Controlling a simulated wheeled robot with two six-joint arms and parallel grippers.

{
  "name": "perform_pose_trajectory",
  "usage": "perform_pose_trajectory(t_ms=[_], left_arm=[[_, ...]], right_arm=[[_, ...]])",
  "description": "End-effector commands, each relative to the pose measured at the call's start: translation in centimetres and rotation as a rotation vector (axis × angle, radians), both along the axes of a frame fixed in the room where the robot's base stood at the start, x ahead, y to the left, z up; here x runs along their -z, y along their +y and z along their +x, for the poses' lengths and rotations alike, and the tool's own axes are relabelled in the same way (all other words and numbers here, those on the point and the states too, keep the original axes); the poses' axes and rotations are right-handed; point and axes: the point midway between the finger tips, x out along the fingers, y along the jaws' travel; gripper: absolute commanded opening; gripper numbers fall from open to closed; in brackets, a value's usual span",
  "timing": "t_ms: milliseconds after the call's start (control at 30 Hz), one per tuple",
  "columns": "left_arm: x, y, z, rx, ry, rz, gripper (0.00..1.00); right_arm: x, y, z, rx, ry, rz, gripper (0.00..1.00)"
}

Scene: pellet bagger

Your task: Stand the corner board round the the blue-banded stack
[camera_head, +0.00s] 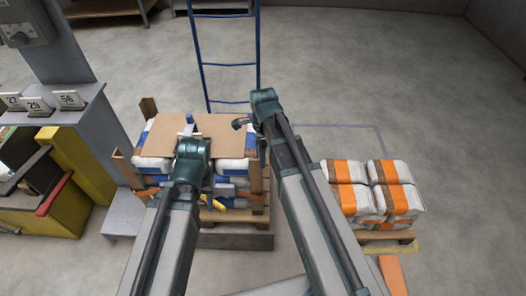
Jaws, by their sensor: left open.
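The blue-banded stack (152,163) is white bags with blue bands on a wooden pallet (232,216), left of centre. A brown sheet (215,126) covers its top. Brown corner boards stand upright at its back left (148,107), front left (124,168) and front right (257,188) corners. My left gripper (188,127) is over the sheet, open, with no board seen in it; its arm hides part of the stack's front. My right gripper (240,123) is near the stack's back right, small and dark, and its jaws are unclear. The back right corner is partly hidden by my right arm.
An orange-banded stack (344,172) stands on a pallet at the right. A blue ladder-like frame (230,65) rises behind the blue-banded stack. A grey column and shelf with number cards (68,101) and a yellow cabinet (72,160) are at left. Floor at back right is clear.

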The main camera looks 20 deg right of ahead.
Motion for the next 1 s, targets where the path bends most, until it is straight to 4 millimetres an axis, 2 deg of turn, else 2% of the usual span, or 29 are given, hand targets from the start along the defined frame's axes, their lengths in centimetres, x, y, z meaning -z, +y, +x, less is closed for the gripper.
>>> perform_pose_trajectory(t_ms=[33,400,1000], left_arm=[[-1.6,0.0,0.0,0.000,0.000,0.000,0.45],[-6.4,0.0,0.0,-0.001,0.000,0.000,0.45],[-6.8,0.0,0.0,-0.001,0.000,0.000,0.45]], right_arm=[[-1.6,0.0,0.0,0.000,0.000,0.000,0.97],[-6.4,0.0,0.0,0.000,0.000,0.000,0.97],[-6.8,0.0,0.0,0.000,0.000,0.000,0.97]])
